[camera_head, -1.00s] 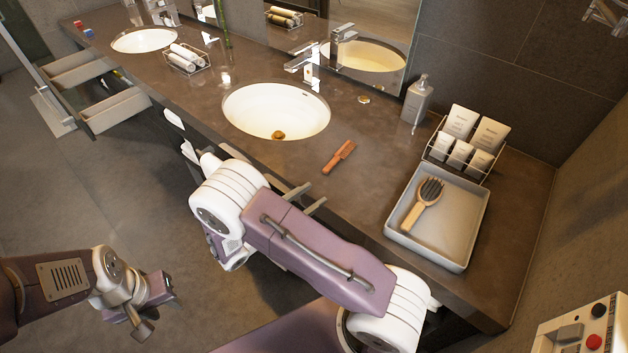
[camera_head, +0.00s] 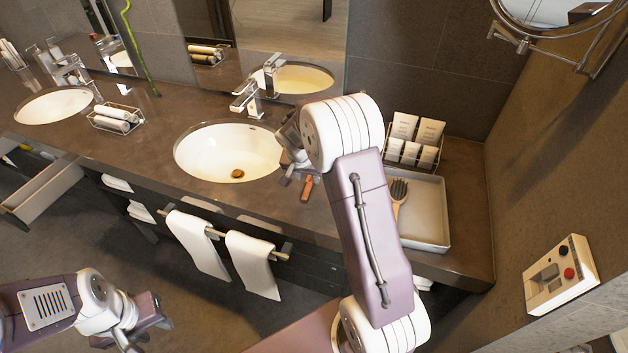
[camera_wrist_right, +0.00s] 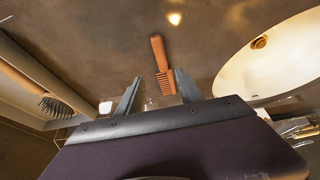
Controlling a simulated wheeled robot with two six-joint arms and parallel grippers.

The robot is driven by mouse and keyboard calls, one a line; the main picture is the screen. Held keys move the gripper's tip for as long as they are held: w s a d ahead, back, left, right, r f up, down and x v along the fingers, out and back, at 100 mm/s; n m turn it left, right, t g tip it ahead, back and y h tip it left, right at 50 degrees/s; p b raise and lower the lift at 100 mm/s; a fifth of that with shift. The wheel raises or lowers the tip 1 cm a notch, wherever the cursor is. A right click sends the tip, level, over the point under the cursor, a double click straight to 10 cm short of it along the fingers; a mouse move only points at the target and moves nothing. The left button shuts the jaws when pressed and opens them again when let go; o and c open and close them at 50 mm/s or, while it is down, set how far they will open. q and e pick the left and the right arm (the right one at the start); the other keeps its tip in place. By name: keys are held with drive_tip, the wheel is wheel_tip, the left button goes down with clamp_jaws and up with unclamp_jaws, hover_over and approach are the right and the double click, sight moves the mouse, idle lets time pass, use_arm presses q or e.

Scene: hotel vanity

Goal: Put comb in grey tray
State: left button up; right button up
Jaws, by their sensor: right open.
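The orange-brown comb (camera_head: 307,187) lies on the counter in front of the near sink, partly hidden by my right arm. In the right wrist view the comb (camera_wrist_right: 158,55) lies with its toothed end by the gap between my fingers. My right gripper (camera_head: 296,178) is open and empty above the counter at the comb; its two fingers (camera_wrist_right: 155,84) stand apart in the wrist view. The grey tray (camera_head: 432,213) is to the right with a hairbrush (camera_head: 398,192) in it, partly hidden by my arm. My left gripper (camera_head: 135,338) is low at the bottom left, its fingers unclear.
A wire rack of white tubes (camera_head: 411,145) stands behind the tray. The sink (camera_head: 225,150) is left of the comb. A rack of rolled towels (camera_head: 115,118) stands further left. White towels (camera_head: 250,262) hang at the counter front.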

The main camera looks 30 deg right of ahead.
sight(309, 184)
drive_tip(key=shift+w+d+f, duration=0.1)
drive_tip(key=shift+w+f, duration=0.15)
drive_tip(key=shift+f, duration=0.35)
drive_tip(key=shift+w+f, duration=0.35)
drive_tip(key=p+x, duration=0.1)
drive_tip(key=x, duration=0.3)
drive_tip(key=shift+d, duration=0.15)
drive_tip(key=shift+w+d+f, duration=0.1)
drive_tip(key=shift+w+f, duration=0.1)
drive_tip(key=shift+f, duration=0.15)
drive_tip(key=shift+s+r, duration=0.1)
clamp_jaws()
